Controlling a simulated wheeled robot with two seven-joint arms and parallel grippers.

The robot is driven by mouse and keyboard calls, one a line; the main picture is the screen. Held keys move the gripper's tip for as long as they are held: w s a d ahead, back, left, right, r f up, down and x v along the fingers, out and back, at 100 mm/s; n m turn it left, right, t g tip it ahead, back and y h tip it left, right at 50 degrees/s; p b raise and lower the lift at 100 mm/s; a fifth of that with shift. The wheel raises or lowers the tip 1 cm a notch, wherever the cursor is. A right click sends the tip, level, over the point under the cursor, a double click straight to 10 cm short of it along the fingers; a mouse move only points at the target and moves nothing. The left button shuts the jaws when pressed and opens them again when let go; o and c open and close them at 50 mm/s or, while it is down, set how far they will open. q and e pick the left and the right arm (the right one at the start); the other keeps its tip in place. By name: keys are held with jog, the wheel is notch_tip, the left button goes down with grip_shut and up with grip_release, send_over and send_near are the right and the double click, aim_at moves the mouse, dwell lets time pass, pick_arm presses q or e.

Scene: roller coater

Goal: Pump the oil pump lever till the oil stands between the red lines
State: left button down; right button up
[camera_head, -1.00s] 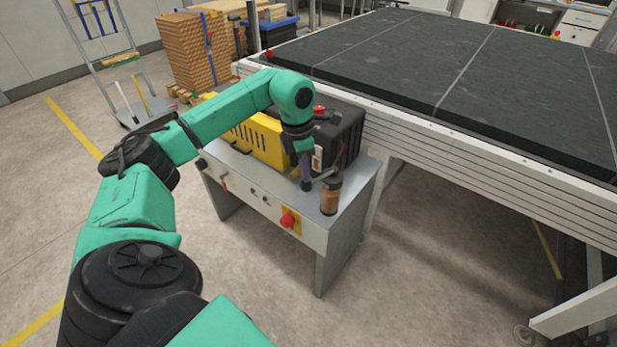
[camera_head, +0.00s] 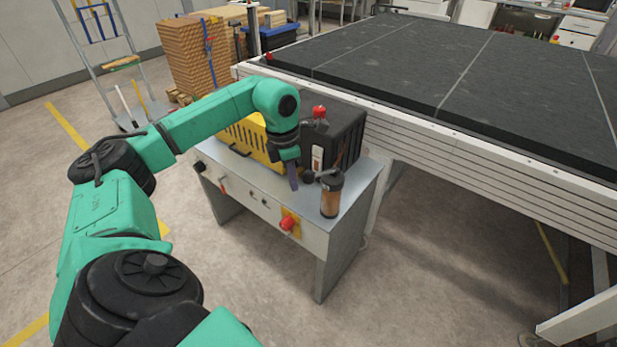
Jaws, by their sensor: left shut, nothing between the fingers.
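The oil pump (camera_head: 331,196) stands at the right end of a grey cabinet top, a small clear cylinder with amber oil and a dark cap. Its lever (camera_head: 309,176) shows as a short dark piece with a round knob, left of the cap. My left gripper (camera_head: 293,182) points down just left of the knob, fingers shut and empty; a small gap seems to lie between them. The red lines are too small to make out, so I cannot tell the oil level against them. My right gripper is not in view.
A black tank (camera_head: 345,128) with a red cap (camera_head: 319,112) and a yellow slotted box (camera_head: 253,143) stand behind the gripper. A red knob (camera_head: 287,223) is on the cabinet (camera_head: 318,243) front. The big black-topped table (camera_head: 430,75) borders on the right.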

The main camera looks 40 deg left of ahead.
pick_arm(q)
notch_tip(320, 180, up, 14)
jog(key=s+p, duration=0.1)
jog(key=shift+s+a+r+p, duration=0.15)
jog(key=shift+a+r+p, duration=0.1)
jog(key=shift+a+p, duration=0.1)
dwell(0.9)
